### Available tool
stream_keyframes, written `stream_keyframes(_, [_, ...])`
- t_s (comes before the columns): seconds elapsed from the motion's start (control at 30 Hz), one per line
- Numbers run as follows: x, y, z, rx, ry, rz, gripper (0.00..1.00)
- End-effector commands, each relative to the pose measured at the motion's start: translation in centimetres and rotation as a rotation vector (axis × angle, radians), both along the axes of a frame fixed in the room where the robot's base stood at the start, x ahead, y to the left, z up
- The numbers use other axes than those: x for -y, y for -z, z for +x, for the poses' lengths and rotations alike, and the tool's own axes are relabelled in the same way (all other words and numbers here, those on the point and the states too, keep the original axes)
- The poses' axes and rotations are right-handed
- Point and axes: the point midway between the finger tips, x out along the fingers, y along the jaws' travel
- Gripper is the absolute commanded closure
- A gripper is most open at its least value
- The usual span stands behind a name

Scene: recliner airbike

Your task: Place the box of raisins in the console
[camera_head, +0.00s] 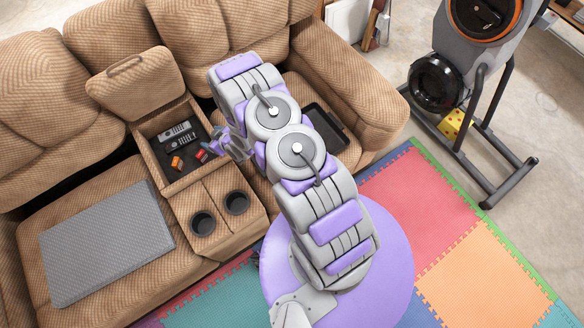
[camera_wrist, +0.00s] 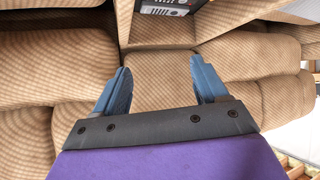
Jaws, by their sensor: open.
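The console (camera_head: 152,161) between the recliner seats is open, its padded lid (camera_head: 135,83) raised. Inside lie a small red box (camera_head: 201,156) and a small orange box (camera_head: 177,162); their labels are too small to read, so I cannot tell which holds raisins. My gripper (camera_head: 221,143) is at the console's right side, close to the red box. In the wrist view my gripper (camera_wrist: 160,85) has its two blue fingers spread, with only brown upholstery showing between them. Part of the console interior (camera_wrist: 170,9) shows at the top of that view.
Two remotes (camera_head: 178,134) lie in the console. Two cup holders (camera_head: 219,213) sit in front of it. A grey rectangular slab (camera_head: 106,243) covers the left seat. A black tray (camera_head: 326,129) rests on the right seat. An exercise bike (camera_head: 470,90) stands at right.

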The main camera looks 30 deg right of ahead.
Motion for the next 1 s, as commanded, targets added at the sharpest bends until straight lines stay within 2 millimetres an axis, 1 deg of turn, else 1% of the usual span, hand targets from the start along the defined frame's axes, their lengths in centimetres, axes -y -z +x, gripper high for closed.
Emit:
stream_keyframes(0.03, [0.4, -1.8, 0.8, -0.016, 0.004, -0.019, 0.27])
stream_keyframes(0.17, [1.7, -5.0, 1.2, -0.095, 0.025, -0.068, 0.27])
stream_keyframes(0.2, [2.1, -6.2, 1.3, -0.117, 0.032, -0.082, 0.27])
stream_keyframes(0.27, [2.7, -7.7, 1.1, -0.154, 0.045, -0.101, 0.27])
stream_keyframes(0.47, [4.6, -13.6, -0.1, -0.269, 0.094, -0.158, 0.27])
stream_keyframes(0.67, [6.2, -19.5, -3.2, -0.391, 0.151, -0.198, 0.27])
stream_keyframes(0.87, [7.4, -25.1, -7.8, -0.515, 0.211, -0.220, 0.27])
stream_keyframes(1.0, [8.0, -29.0, -11.8, -0.601, 0.252, -0.228, 0.27])
